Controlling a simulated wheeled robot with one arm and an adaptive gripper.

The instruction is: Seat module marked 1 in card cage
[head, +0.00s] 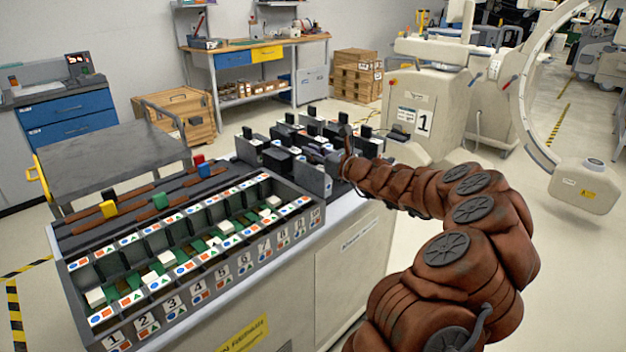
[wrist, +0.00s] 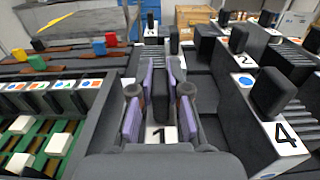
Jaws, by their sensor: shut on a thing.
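My gripper (wrist: 160,98) is shut on the black upright handle of the module marked 1 (wrist: 158,134), between its purple-padded fingers. The module's white top with the 1 shows just below the handle; its lower body is hidden by the fingers. In the head view my gripper (head: 345,152) is small, among the dark modules at the cart's far end. The card cage (head: 232,283) is on the near part of the cart, with numbered slots, coloured shape labels and green boards inside. Its edge also shows at the left of the wrist view (wrist: 82,118).
The module marked 2 (wrist: 243,80) and the module marked 4 (wrist: 285,138) stand right of my gripper. Red, yellow, blue and green blocks sit on brown strips behind the cage.

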